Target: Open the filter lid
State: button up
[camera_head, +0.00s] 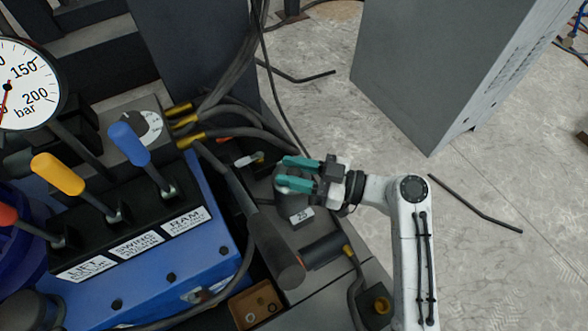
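A dark cylindrical housing (290,205) with a white "25" label sits right of the blue valve block. It looks like the filter, and its dark top, which may be the lid, is partly hidden under my gripper. My gripper (281,173) reaches in from the right with two teal fingers pointing left over this top. No raised lid shows.
Blue, yellow and red levers (130,143) stand on the valve block at left, below a pressure gauge (22,85). Hoses with yellow fittings (190,140) run behind the filter. A dark cylinder (270,245) and a small brown tray (256,304) lie in front. Floor at right is mostly clear.

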grip_shut()
jog(key=shift+r, duration=0.15)
